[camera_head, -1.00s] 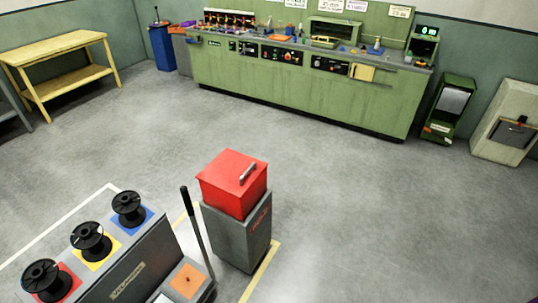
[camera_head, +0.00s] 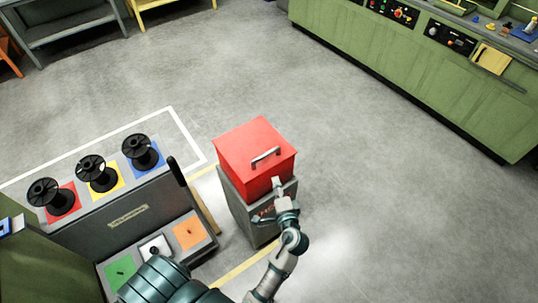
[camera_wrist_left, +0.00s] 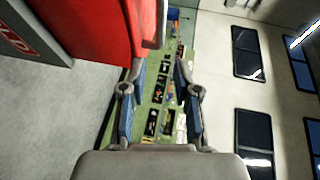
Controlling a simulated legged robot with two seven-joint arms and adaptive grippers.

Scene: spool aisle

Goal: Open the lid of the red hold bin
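The hold bin is a grey box (camera_head: 235,205) with a red lid (camera_head: 240,145) that sits shut on top. A silver bar handle (camera_head: 265,157) is on the lid. My left gripper (camera_head: 277,184) is at the lid's front right side, below the handle. In the left wrist view my left gripper (camera_wrist_left: 160,68) has its two fingers apart with nothing between them. The red lid (camera_wrist_left: 100,30) fills the upper left there, with the handle (camera_wrist_left: 161,20) just beyond the fingertips. My right gripper is in neither view.
A grey stand (camera_head: 110,220) with several black spools on coloured squares is left of the bin. A green workbench (camera_head: 420,75) stands at the back right and a grey table (camera_head: 70,30) at the back left. The floor right of the bin is clear.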

